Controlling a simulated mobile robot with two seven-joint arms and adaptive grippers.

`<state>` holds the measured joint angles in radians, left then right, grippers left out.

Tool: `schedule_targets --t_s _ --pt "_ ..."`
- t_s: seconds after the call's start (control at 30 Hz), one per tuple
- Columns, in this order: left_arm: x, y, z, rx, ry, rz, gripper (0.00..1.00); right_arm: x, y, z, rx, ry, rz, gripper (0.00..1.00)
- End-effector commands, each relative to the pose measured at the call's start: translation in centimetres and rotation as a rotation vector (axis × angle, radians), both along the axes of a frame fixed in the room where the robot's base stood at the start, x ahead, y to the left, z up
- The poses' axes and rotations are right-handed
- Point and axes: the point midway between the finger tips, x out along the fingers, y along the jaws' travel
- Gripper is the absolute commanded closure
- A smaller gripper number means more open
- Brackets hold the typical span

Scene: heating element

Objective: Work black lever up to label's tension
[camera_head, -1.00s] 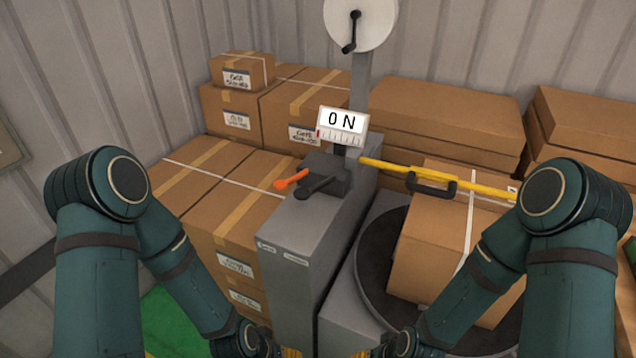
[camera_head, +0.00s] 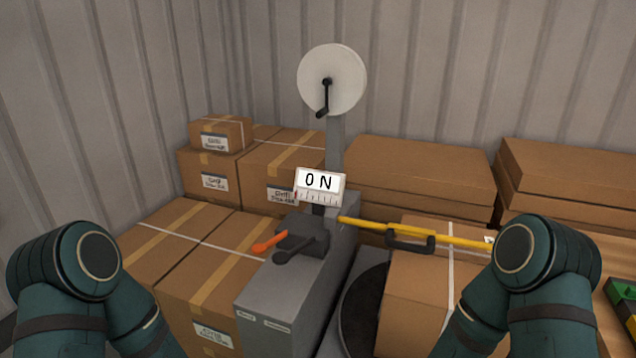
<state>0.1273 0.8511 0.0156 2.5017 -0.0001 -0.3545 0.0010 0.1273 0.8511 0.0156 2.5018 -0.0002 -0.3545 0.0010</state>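The black lever (camera_head: 296,250) sits on top of the grey machine (camera_head: 272,298), its knob end pointing to the lower left. An orange lever (camera_head: 270,243) sticks out to the left beside it. A white display (camera_head: 320,181) above the levers reads "0 N", with a small scale under it and a red mark at the scale's left end. Both my arms show at the lower left and lower right, but both grippers are below the picture edge. Nothing touches the black lever.
A yellow bar (camera_head: 460,240) with a black handle (camera_head: 411,240) reaches right from the machine over a strapped box (camera_head: 415,300) on a dark turntable (camera_head: 361,312). A white reel (camera_head: 332,79) with a crank stands behind. Stacked boxes (camera_head: 196,245) fill the left side.

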Motion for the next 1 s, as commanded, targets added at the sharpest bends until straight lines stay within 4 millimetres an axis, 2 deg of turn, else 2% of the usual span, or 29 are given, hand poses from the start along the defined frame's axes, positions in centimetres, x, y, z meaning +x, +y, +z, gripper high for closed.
schedule_targets --t_s 0.2,0.23,0.37,0.4,1.0 --pt "0.00 0.00 0.00 0.000 0.000 0.000 0.44 0.00 0.00 0.00 0.000 0.000 0.000 0.53" --pt "0.00 0.00 0.00 0.000 0.000 0.000 0.49 0.00 0.00 0.00 0.000 0.000 0.000 0.53" --pt "0.00 0.00 0.00 0.000 0.000 0.000 0.95 0.00 0.00 0.00 0.000 0.000 0.000 0.53" --pt "0.00 0.00 0.00 0.000 0.000 0.000 1.00 0.00 0.00 0.00 0.000 0.000 0.000 0.53" --pt "0.00 0.00 0.00 0.000 0.000 0.000 1.00 0.00 0.00 0.00 0.000 0.000 0.000 0.53"
